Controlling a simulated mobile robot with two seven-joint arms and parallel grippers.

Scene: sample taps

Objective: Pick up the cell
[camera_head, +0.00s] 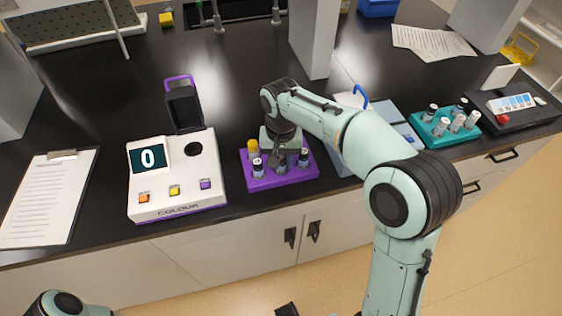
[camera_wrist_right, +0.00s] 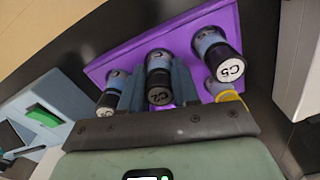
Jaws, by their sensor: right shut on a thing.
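The purple rack (camera_head: 262,179) stands at the front of the black counter and holds several capped vials, the cells. My right gripper (camera_head: 282,160) points down into the rack. In the right wrist view its fingers (camera_wrist_right: 158,92) are shut on the black-capped cell C2 (camera_wrist_right: 159,78), which is among the other cells in the rack. Cell C5 (camera_wrist_right: 218,52) stands to its right and another black-capped cell (camera_wrist_right: 111,92) to its left. A yellow-capped vial (camera_head: 252,145) is at the rack's back left. A dark piece at the bottom edge of the head view may be my left gripper (camera_head: 287,310).
Left of the rack stands the white colour meter (camera_head: 176,178), showing 0, with a black purple-handled lid (camera_head: 183,107) behind. A clipboard (camera_head: 48,197) lies far left. A blue-grey case (camera_head: 337,150), a teal vial rack (camera_head: 446,130) and a dark tray (camera_head: 515,112) are right.

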